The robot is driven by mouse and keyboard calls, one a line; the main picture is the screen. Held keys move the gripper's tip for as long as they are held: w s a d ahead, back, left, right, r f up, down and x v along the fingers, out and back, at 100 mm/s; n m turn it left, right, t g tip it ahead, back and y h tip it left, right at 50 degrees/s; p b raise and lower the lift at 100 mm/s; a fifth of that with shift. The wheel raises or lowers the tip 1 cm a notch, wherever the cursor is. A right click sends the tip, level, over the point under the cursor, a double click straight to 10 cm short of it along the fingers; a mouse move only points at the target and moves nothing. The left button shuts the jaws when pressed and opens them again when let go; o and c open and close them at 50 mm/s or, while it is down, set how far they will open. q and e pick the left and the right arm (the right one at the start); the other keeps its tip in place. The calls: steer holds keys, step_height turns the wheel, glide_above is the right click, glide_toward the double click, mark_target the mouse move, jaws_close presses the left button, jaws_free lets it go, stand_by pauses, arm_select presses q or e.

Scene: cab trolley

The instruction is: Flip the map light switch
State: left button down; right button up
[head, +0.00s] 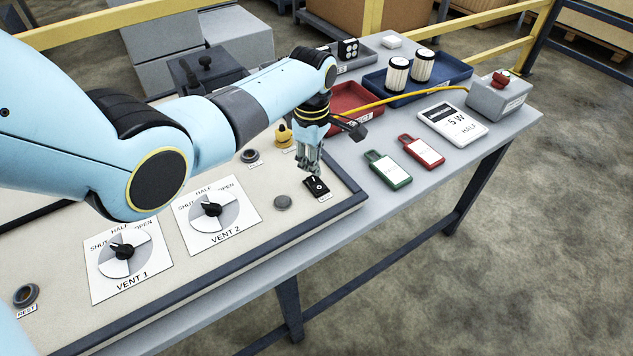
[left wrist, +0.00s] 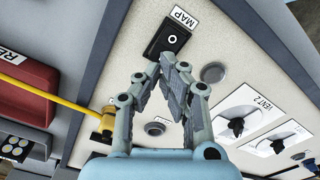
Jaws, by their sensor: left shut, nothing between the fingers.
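The map light switch is a black rocker (head: 316,187) near the right end of the beige panel. In the left wrist view, the switch (left wrist: 170,38) shows a white ring mark, with a MAP label (left wrist: 183,16) beside it. My left gripper (head: 317,174) points down at the back edge of the switch, fingers shut and empty. In the left wrist view, the fingertips (left wrist: 166,65) are close to the switch's near edge. I cannot tell whether they touch it. My right gripper is not in view.
A round grey button (head: 283,202) sits left of the switch. A yellow knob (head: 283,135) stands behind it, with a yellow cable near the arm. The VENT 2 dial (head: 212,210) and VENT 1 dial (head: 122,249) lie further left. Green (head: 387,169) and red (head: 421,151) tags lie right.

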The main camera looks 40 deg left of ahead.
mark_target(312, 178)
arm_select(q)
steer(key=shift+f, duration=0.35)
stand_by(0.7)
steer(key=shift+f+b, duration=0.9)
steer(key=shift+f, duration=0.1)
stand_by(0.4)
steer(key=shift+r, duration=0.1)
step_height(312, 178, up, 7)
steer(key=p, duration=0.8)
stand_by(0.4)
